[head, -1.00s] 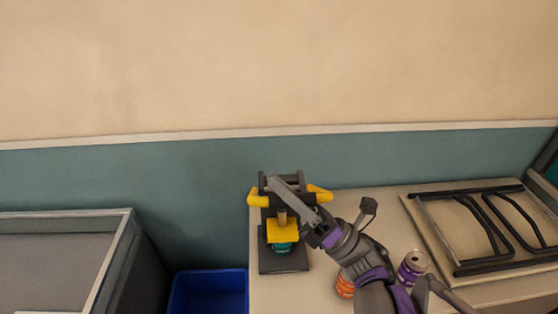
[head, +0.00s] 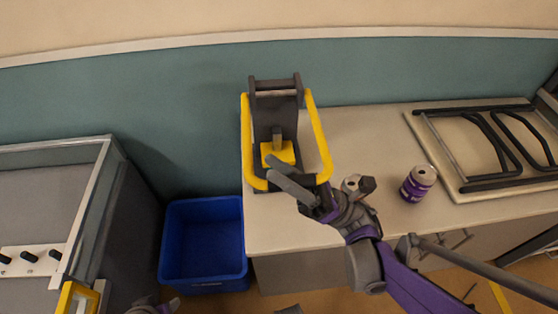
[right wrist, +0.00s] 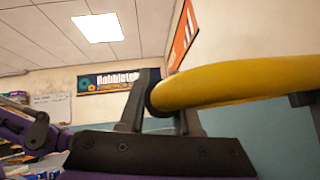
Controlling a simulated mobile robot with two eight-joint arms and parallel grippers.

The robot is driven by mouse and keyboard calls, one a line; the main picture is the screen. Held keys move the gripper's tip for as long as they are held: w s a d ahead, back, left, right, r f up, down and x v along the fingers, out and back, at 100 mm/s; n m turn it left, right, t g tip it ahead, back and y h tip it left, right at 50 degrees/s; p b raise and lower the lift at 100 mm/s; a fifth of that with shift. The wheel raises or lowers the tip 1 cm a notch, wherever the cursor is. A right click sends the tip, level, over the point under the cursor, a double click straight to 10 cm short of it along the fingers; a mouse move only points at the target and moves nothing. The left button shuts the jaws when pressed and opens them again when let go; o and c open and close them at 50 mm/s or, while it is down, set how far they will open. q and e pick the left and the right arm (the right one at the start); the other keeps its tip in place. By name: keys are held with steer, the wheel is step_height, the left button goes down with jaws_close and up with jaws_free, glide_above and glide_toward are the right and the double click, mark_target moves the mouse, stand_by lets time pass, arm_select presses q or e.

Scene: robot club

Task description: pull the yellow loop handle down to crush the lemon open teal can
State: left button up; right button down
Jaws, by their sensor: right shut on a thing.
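The can crusher (head: 275,115) stands at the left end of the counter. Its yellow loop handle (head: 319,140) hangs down in front, with its lower end by my right gripper (head: 270,167). My right gripper is shut on the handle; the yellow bar (right wrist: 230,85) also passes through the jaws in the right wrist view. The yellow press plate (head: 278,152) is just behind the fingers. The teal can is hidden behind the plate, the handle and my gripper. A part of my left gripper (head: 165,305) shows at the bottom edge, too cut off to judge.
A purple can (head: 418,183) stands on the counter (head: 365,130) to the right. A blue bin (head: 203,240) is on the floor left of the counter. A board with black bars (head: 485,150) lies at the right.

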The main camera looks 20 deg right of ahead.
steer(key=shift+s+a+f, duration=0.2)
steer(key=shift+s+f, duration=0.2)
steer(key=c, duration=0.9)
jaws_free()
steer(key=shift+s+g, duration=0.1)
steer(key=shift+g, duration=0.3)
steer(key=o, duration=0.3)
steer(key=shift+s+r, duration=0.15)
steer(key=shift+s, duration=0.05)
steer(key=shift+w, duration=0.15)
steer(key=shift+d, duration=0.15)
steer(key=b+v, duration=0.2)
steer(key=v, duration=0.8)
steer(key=shift+f+b, duration=0.4)
